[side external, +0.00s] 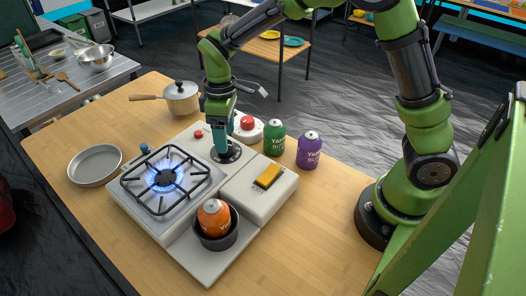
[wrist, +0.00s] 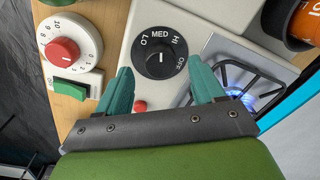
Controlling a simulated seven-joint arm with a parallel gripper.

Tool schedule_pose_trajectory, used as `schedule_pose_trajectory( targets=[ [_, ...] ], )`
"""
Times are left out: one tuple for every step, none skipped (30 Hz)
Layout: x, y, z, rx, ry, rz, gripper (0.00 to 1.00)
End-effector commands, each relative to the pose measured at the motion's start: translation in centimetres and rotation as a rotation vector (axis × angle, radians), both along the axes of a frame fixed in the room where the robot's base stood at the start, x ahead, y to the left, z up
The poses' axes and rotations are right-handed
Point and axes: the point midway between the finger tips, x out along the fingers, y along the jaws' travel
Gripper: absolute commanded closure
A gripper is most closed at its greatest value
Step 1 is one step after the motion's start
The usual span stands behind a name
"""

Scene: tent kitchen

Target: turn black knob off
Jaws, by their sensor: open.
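The black knob (wrist: 160,59) sits on the light stove panel in the wrist view, with LO, MED, HI and OFF printed around it. Its white pointer mark is on the side toward MED. In the side view its black dial (side external: 228,153) shows partly under my gripper. My gripper (wrist: 163,86) is open, its two teal fingers pointing toward the knob, one to each side and slightly short of it in the wrist view. In the side view my gripper (side external: 221,148) is directly at the knob; contact is unclear. The burner (side external: 168,178) has a blue flame lit.
A red-knobbed timer dial (side external: 247,125) with a green switch (wrist: 69,89) is beside the panel. A red button (side external: 198,134), green can (side external: 274,139), purple can (side external: 309,150), yellow-topped block (side external: 268,176), orange can (side external: 213,218) in a black pot and a lidded pot (side external: 181,98) stand around.

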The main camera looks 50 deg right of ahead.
Motion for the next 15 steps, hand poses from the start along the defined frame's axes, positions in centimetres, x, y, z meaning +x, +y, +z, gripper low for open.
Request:
schedule_pose_trajectory(
  targets=[
    [-0.1,0.0,-0.7,-0.001,0.003,0.0,0.32],
    [-0.1,0.1,-1.1,-0.002,0.003,0.001,0.32],
    [-0.1,0.1,-1.5,0.0,0.002,0.001,0.32],
    [-0.1,0.1,-1.7,0.0,0.002,0.0,0.32],
    [-0.1,0.1,-1.9,-0.001,0.001,0.0,0.32],
    [0.0,0.1,-2.1,0.0,0.0,0.001,0.32],
    [-0.1,0.1,-2.2,0.0,0.0,0.001,0.32],
    [-0.1,0.1,-2.3,0.0,0.0,0.001,0.32],
    [-0.1,0.1,-2.3,0.0,0.0,0.0,0.32],
    [-0.1,0.1,-2.4,0.0,0.0,0.0,0.32],
    [-0.1,0.1,-2.4,0.0,0.0,0.0,0.32],
    [-0.1,0.1,-2.4,0.001,-0.001,0.0,0.32],
    [-0.1,0.1,-2.4,0.001,-0.001,0.0,0.32],
    [-0.1,0.1,-2.4,0.001,-0.001,0.0,0.32],
    [-0.1,0.1,-2.4,0.001,-0.001,0.0,0.32]
  ],
)
